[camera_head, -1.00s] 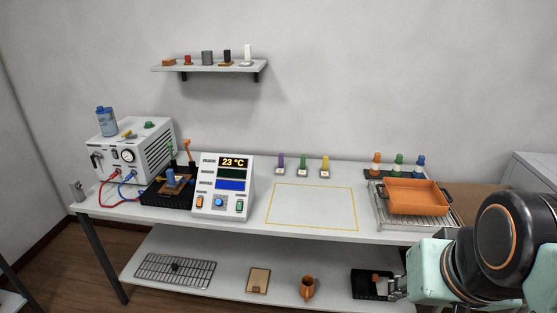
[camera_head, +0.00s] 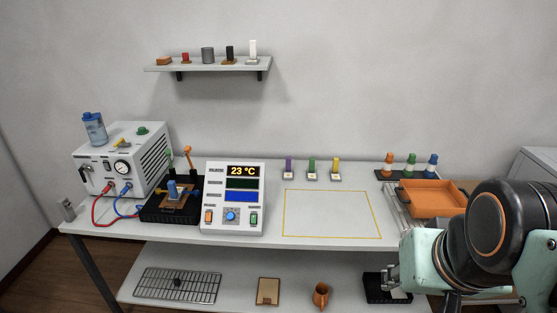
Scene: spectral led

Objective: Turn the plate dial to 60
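A white control box (camera_head: 233,199) with a slanted front stands on the bench, left of the middle. Its top display (camera_head: 242,171) reads 23 °C, with a dark green and a blue display below. A round blue dial (camera_head: 231,215) sits low on its front, between an orange switch (camera_head: 208,217) and a green switch (camera_head: 253,219). My gripper (camera_head: 388,279) is at the lower right, below the bench top's front edge and far from the dial. It is small and partly hidden, so I cannot tell whether its fingers are open.
A white machine (camera_head: 123,160) with red and blue hoses and a black tray (camera_head: 170,206) stand left of the box. An orange tray (camera_head: 433,198) is at the right. A yellow-outlined area (camera_head: 330,214) is bare. The lower shelf (camera_head: 240,277) holds a rack and several items.

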